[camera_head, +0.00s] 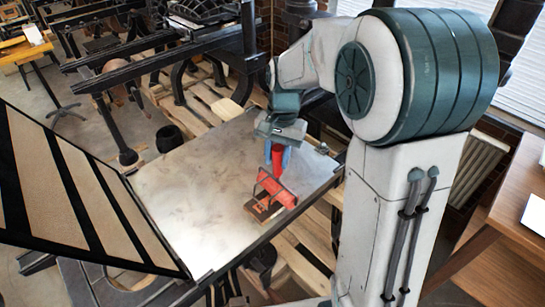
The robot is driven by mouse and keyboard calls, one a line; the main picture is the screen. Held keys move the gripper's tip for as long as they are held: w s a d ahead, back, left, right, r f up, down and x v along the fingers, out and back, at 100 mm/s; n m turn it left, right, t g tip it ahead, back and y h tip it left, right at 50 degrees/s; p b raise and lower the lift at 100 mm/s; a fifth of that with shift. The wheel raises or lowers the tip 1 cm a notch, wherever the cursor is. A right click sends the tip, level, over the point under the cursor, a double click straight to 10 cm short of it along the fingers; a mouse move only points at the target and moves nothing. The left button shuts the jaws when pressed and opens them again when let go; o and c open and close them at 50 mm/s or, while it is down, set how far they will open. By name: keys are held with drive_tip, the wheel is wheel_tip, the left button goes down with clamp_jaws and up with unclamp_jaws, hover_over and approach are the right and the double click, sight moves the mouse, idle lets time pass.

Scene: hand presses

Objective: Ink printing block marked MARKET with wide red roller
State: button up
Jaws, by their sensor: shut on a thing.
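My gripper (277,158) points down with its blue fingers shut on the red handle of a wide red roller (276,187). The roller's lower end is at a small brown block (257,212) on the grey metal bed (195,200) of a press. The roller looks to be over or on the block, but I cannot tell whether they touch. Part of the block's face shows reddish. Its marking is too small to read, and the roller hides part of it.
A dark-framed hinged panel with tan strips (70,180) stands tilted at the bed's left end. Black press ironwork (160,55) and wooden pallets lie behind. A wooden table (505,215) is at the right. The bed's left and middle are clear.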

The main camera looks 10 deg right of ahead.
drive_tip(key=s+a, duration=0.4)
drive_tip(key=a, duration=0.2)
drive_tip(key=shift+s+a, duration=0.25)
drive_tip(key=shift+a, duration=0.05)
idle(5.1)
drive_tip(key=shift+r, duration=0.1)
drive_tip(key=shift+r+p, duration=2.05)
drive_tip(key=shift+r, duration=0.45)
